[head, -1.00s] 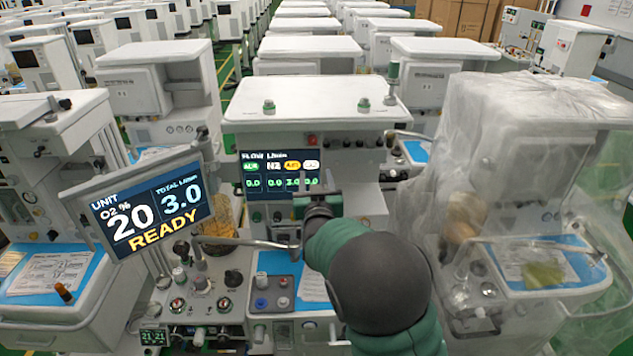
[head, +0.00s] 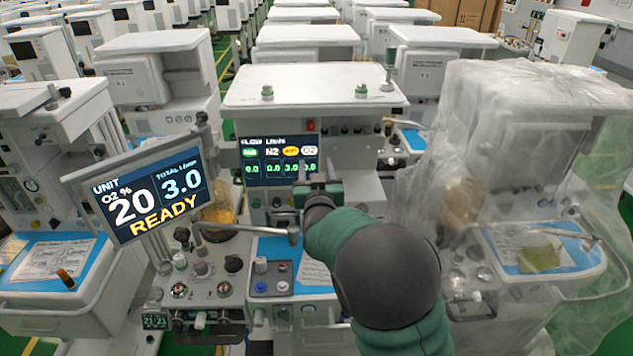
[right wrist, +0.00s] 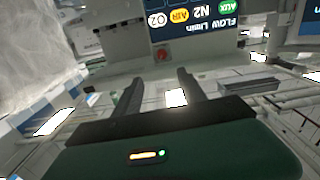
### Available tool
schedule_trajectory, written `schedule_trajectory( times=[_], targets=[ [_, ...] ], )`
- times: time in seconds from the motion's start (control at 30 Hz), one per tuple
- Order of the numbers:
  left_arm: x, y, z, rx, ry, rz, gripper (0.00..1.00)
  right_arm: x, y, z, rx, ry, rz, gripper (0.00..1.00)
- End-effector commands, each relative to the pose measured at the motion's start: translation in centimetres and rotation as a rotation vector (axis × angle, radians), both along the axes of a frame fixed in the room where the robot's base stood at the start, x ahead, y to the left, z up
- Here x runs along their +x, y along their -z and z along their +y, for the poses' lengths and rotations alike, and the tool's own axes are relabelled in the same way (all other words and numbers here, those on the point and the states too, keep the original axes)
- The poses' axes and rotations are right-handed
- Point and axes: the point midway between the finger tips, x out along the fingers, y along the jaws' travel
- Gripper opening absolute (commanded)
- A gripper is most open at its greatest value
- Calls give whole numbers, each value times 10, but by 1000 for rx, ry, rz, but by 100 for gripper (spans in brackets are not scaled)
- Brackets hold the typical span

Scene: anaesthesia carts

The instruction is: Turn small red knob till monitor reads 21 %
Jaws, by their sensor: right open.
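The tilted monitor (head: 140,190) on the left reads O2 20 %, TOTAL 3.0 and READY. A small red knob or button (head: 311,126) sits on the front panel, just above the right end of the flow display (head: 279,160). The red part also shows in the right wrist view (right wrist: 162,55), beyond the fingertips and roughly between them. My right gripper (head: 312,192) is in front of the panel, below the flow display. In the right wrist view its two fingers (right wrist: 160,77) are apart with nothing between them. My left gripper is out of view.
A metal arm (head: 250,230) with a jointed end lies close to the left of my right gripper. Below are red-marked gauges or knobs (head: 179,290) and a grey block with coloured knobs (head: 273,278). A plastic-wrapped cart (head: 520,170) stands close on the right.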

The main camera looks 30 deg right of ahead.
Motion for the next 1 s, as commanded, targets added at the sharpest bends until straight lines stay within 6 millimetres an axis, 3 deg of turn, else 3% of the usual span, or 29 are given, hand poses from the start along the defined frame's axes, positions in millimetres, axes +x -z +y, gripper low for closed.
schedule_trajectory(
  times=[0.2,0.5,0.7,1.0],
  targets=[
    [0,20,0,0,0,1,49,-45,6,26,4,-4,-1,49],
    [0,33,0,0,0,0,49,-116,5,65,5,-3,2,49],
    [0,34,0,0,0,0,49,-135,5,76,3,-1,5,49],
    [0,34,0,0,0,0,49,-136,5,77,2,-1,6,49]
  ],
)
